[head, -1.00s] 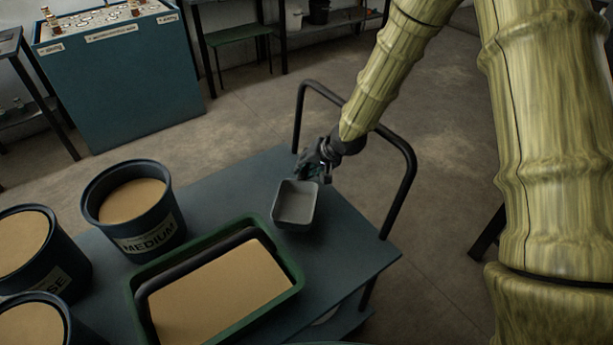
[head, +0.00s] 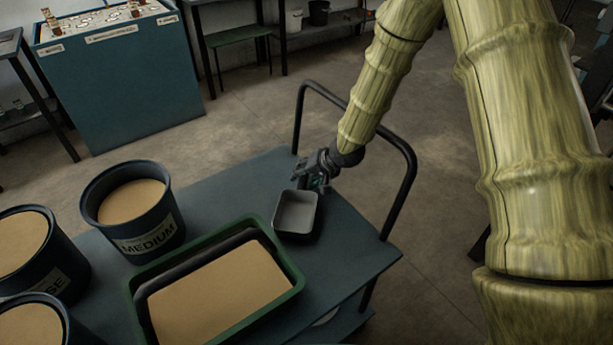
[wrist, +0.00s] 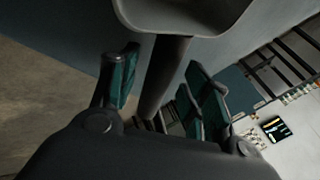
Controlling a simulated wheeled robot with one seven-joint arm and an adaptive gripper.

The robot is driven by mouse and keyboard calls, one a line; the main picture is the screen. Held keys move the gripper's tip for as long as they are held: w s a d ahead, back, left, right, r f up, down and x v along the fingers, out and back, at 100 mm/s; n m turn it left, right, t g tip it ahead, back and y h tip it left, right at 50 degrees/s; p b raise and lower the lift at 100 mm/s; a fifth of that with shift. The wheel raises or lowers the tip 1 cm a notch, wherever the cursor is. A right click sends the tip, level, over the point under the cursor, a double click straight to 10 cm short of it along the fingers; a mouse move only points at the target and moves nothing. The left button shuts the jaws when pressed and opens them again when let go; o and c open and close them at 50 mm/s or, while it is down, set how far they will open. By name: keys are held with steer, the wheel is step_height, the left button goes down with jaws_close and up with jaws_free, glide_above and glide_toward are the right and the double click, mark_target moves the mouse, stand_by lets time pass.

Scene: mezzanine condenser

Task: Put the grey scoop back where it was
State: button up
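The grey scoop (head: 296,213) is at the right part of the cart top, just right of the green-rimmed tray, with its open bowl facing up. It looks set down on the cart top, though its underside is hidden. In the wrist view the scoop's bowl (wrist: 185,14) fills the top edge, and its dark handle (wrist: 164,78) runs down between my fingers. My gripper (head: 317,178) is at the scoop's far side, by the handle. In the wrist view my gripper (wrist: 160,66) is open, with gaps between its green pads and the handle.
The green-rimmed tray (head: 288,262) of tan sand is close beside the scoop. The MEDIUM bucket (head: 147,241) and other sand buckets stand to the left. The cart's black handle rail (head: 411,170) rises behind my gripper. Bare cart top (head: 352,258) lies to the right.

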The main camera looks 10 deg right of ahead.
steer(key=shift+r, duration=0.1)
steer(key=shift+s+d+r, duration=0.15)
steer(key=shift+r, duration=0.1)
steer(key=v, duration=1.1)
steer(key=shift+r+p, duration=0.2)
steer(key=shift+p, duration=0.25)
